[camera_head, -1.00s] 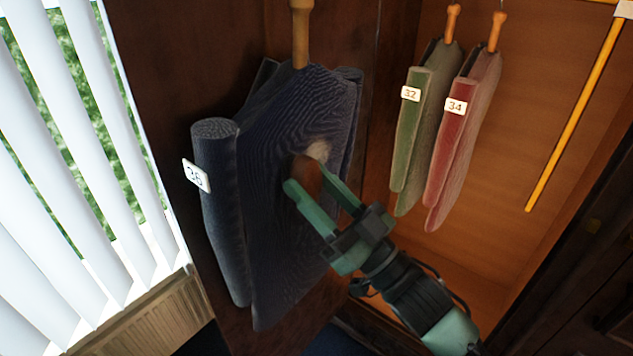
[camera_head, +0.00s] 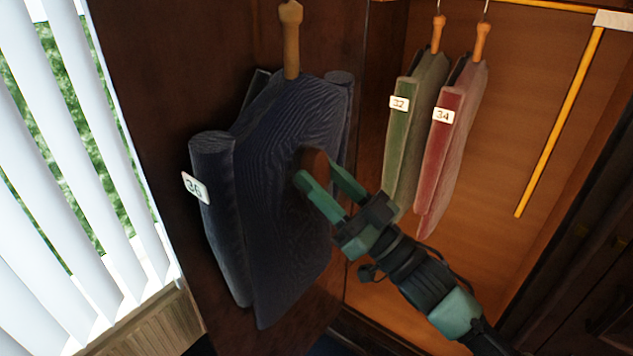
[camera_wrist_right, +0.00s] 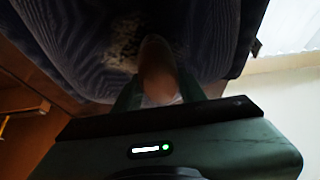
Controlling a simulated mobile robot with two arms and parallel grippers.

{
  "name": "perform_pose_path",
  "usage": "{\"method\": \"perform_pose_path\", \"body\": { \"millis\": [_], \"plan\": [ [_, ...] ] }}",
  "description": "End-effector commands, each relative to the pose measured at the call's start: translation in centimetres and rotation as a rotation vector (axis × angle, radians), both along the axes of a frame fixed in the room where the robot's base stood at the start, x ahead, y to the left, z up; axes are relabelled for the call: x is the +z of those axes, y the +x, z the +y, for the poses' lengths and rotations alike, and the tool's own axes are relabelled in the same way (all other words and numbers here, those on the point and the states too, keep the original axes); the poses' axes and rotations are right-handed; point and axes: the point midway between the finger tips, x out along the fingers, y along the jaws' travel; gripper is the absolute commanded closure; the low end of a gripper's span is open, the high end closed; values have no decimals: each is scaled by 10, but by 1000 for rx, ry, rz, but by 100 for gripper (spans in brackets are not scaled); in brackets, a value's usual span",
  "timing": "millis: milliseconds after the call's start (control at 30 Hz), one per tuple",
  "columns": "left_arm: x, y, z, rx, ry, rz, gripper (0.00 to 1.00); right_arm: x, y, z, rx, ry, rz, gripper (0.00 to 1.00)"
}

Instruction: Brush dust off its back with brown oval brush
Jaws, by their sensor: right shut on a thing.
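A dark blue jacket (camera_head: 285,130) with a "36" tag (camera_head: 195,187) hangs from a wooden hanger (camera_head: 291,40) against the dark wood panel. My right gripper (camera_head: 316,170) is shut on the brown oval brush (camera_head: 315,160) and holds it at the back of the jacket, on its right half. The brush also shows in the right wrist view (camera_wrist_right: 155,65), up against the cloth. A pale dusty patch (camera_wrist_right: 122,38) shows on the cloth there, beside the brush. No dust can be made out in the head view. My left gripper is not in view.
A green jacket (camera_head: 408,140) tagged 32 and a red jacket (camera_head: 450,150) tagged 34 hang in the open wardrobe to the right. A yellow rod (camera_head: 560,120) is further right. Window blinds (camera_head: 70,180) are at the left.

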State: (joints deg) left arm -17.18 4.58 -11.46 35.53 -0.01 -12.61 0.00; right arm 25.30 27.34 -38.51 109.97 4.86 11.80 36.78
Motion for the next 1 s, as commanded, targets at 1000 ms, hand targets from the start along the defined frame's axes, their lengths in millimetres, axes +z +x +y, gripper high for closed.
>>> {"method": "perform_pose_path", "body": {
  "millis": [1000],
  "plan": [
    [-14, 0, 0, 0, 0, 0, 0, 1, 57, -39, 0, 0, -1, 92]
  ]
}}
